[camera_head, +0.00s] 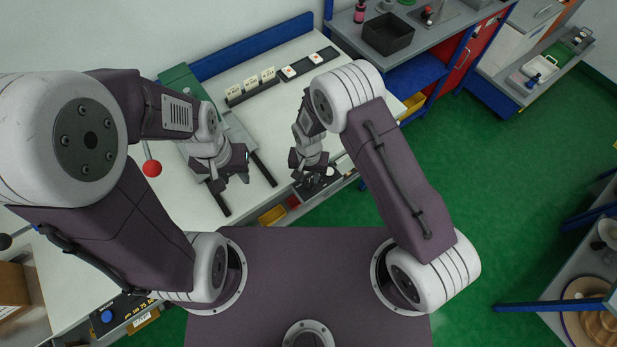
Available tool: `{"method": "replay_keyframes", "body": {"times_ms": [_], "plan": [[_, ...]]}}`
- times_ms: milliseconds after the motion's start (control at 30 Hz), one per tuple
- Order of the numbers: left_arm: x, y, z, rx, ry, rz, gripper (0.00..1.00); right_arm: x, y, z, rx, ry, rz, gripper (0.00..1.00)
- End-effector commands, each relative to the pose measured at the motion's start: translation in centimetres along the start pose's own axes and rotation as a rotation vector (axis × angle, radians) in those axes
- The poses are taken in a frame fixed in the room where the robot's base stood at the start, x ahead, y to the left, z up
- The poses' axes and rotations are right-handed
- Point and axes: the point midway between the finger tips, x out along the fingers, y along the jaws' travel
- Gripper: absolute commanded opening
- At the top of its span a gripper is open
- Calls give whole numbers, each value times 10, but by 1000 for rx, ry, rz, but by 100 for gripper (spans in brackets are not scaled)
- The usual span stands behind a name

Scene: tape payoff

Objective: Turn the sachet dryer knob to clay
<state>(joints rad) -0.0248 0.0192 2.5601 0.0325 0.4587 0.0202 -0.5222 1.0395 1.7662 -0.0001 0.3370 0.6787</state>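My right gripper (309,180) points down over a black panel (327,184) at the front edge of the white table. The gripper covers much of the panel, so I cannot make out a knob or its setting there. Whether its fingers touch anything is hidden. My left gripper (231,182) hangs over the white table, with its fingers apart and nothing between them. A second black panel with a blue round knob (107,316) and small white lettering is at the bottom left. The lettering is too small to read, so I cannot tell which panel is the sachet dryer's.
A green-and-grey device (184,82) with a red ball lever (152,169) stands on the table behind my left arm. A card rack (252,86) and a black switch strip (307,64) are at the back. A dark bin (388,34) stands on the grey bench. Green floor is clear at right.

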Motion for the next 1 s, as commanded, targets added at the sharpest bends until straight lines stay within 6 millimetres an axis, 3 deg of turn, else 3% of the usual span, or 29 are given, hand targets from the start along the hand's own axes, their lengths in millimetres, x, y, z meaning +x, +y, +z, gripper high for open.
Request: {"method": "replay_keyframes", "body": {"times_ms": [200,500,633,1000], "plan": [[-9,0,-1,0,0,0,36,29,0,0,0,0,0,32],[-9,0,-1,0,0,0,36,34,0,0,1,1,-1,32],[-9,0,-1,0,0,0,36,34,0,0,0,1,-1,0],[-6,0,-1,0,0,0,36,34,0,-1,-24,1,-1,0]]}}
